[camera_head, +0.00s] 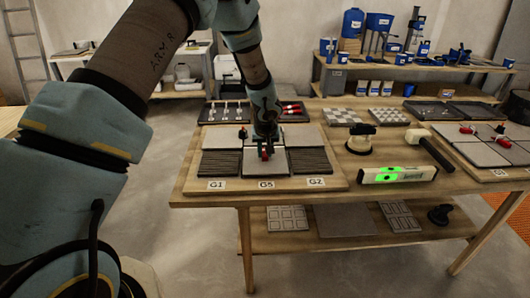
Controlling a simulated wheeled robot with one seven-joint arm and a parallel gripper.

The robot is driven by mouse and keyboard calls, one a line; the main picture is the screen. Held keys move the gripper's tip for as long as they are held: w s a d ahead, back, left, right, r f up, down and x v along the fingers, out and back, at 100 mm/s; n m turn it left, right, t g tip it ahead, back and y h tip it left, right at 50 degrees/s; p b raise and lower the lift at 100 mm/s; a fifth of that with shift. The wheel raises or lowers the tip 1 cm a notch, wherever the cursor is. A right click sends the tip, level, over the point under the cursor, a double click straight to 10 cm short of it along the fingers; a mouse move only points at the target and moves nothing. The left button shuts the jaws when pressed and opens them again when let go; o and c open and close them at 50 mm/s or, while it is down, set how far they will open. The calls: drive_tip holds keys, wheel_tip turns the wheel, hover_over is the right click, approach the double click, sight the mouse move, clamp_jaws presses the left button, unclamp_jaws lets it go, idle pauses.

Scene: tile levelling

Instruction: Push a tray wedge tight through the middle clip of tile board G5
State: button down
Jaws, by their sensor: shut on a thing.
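My gripper (265,152) points down over the middle of the tile boards, shut on a small red wedge (266,156). Only part of the wedge shows between the fingers. Tile board G5 (266,170), with light grey tiles, lies in the middle behind the "G5" label. My gripper and wrist hide its middle clip, so I cannot tell how far the wedge sits in it. A dark tray (208,116) behind the boards holds white clips (227,113) at left and red wedges (292,108) at right.
Boards G1 (220,163) and G2 (309,161), with dark ribbed tiles in front, flank G5. To the right are a suction cup (361,144), a green-lit level (398,174) and another tile board (480,151) with red pieces. Bare wood shows along the table's front.

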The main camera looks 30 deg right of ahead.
drive_tip(key=shift+w+d+r+p, duration=0.1)
drive_tip(key=shift+w+d+p, duration=0.3)
drive_tip(key=shift+w, duration=0.3)
drive_tip(key=shift+w+d+p, duration=0.3)
drive_tip(key=shift+w+p, duration=0.05)
drive_tip(key=shift+w, duration=0.35)
idle(1.0)
drive_tip(key=c, duration=0.6)
unclamp_jaws()
drive_tip(key=b+v, duration=0.3)
drive_tip(key=v, duration=0.7)
drive_tip(key=shift+s+a+r, duration=0.1)
drive_tip(key=shift+s+r, duration=0.05)
drive_tip(key=shift+r, duration=0.2)
drive_tip(key=a+r+n+g+y, duration=0.1)
drive_tip(key=a+r, duration=0.1)
drive_tip(key=a, duration=1.1)
drive_tip(key=a+r+n+y, duration=0.1)
drive_tip(key=a+r, duration=0.2)
drive_tip(key=a, duration=1)
drive_tip(key=shift+n+g, duration=0.8)
drive_tip(key=shift+n, duration=0.1)
drive_tip(key=s+a, duration=0.3)
drive_tip(key=a, duration=0.2)
drive_tip(key=s+a, duration=0.4)
drive_tip(key=a, duration=0.1)
drive_tip(key=s+a, duration=0.4)
drive_tip(key=a, duration=0.1)
drive_tip(key=shift+s+r, duration=0.2)
drive_tip(key=shift+r, duration=0.1)
